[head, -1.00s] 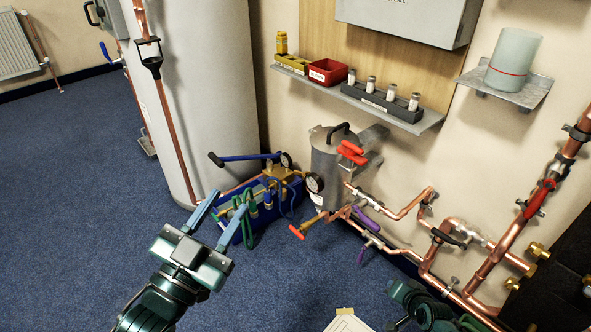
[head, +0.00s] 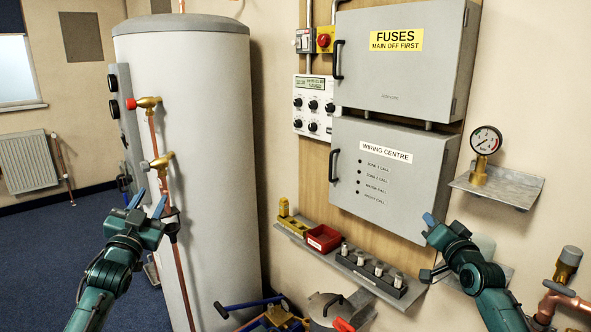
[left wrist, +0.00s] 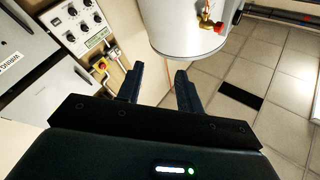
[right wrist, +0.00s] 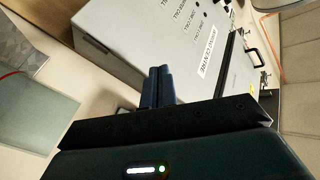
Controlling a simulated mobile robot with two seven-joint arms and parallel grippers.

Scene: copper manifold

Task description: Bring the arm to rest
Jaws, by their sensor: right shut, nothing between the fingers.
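My left gripper (head: 149,203) is raised in front of the white cylinder (head: 195,110) at the left of the head view. Its two fingers stand apart with nothing between them, as the left wrist view (left wrist: 160,85) also shows. My right gripper (head: 430,220) is raised in front of the lower right corner of the wiring centre box (head: 405,205). Its fingers are together and empty in the right wrist view (right wrist: 157,85). Whether the right gripper touches the box cannot be told.
A gauge (head: 486,142) stands on a right bracket shelf. Copper pipework (head: 560,300) is at lower right. Blue floor (head: 50,240) lies open at left.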

